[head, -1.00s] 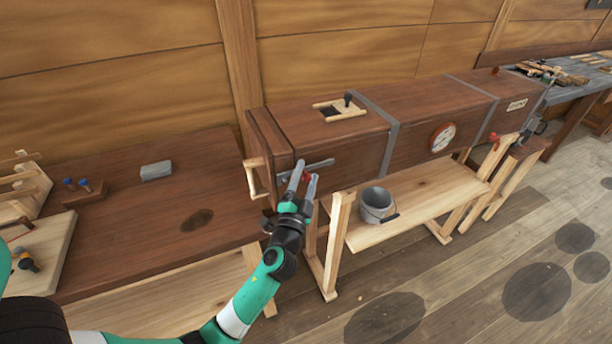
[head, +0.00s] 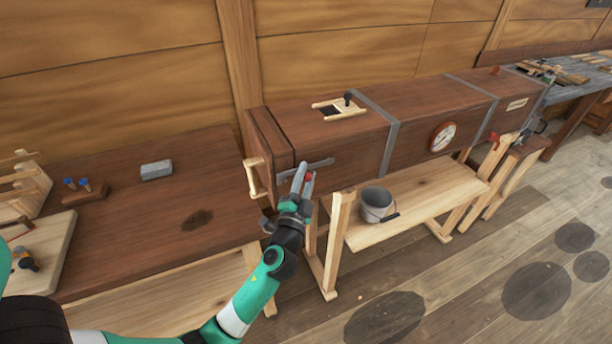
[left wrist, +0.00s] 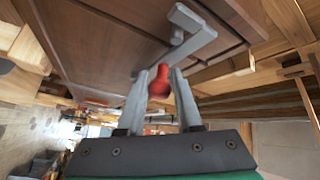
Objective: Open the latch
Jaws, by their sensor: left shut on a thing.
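The latch is a grey bar (head: 318,164) on the front face of a long dark wooden box (head: 345,150), near its left end. In the left wrist view the bar (left wrist: 185,50) has a bent end. My left gripper (head: 305,177) is at the latch, its fingers shut on a red knob (left wrist: 160,82), which shows between the fingertips in the left wrist view. In the head view only a bit of red shows there. A pale wooden handle (head: 253,178) is on the box's left end. My right gripper is not in view.
A bench (head: 140,215) with a grey block (head: 156,171) stands left of the box. A metal bucket (head: 376,206) sits on a low shelf under the box. A wooden trestle leg (head: 337,235) stands close to my left gripper. A gauge (head: 442,137) is on the box front.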

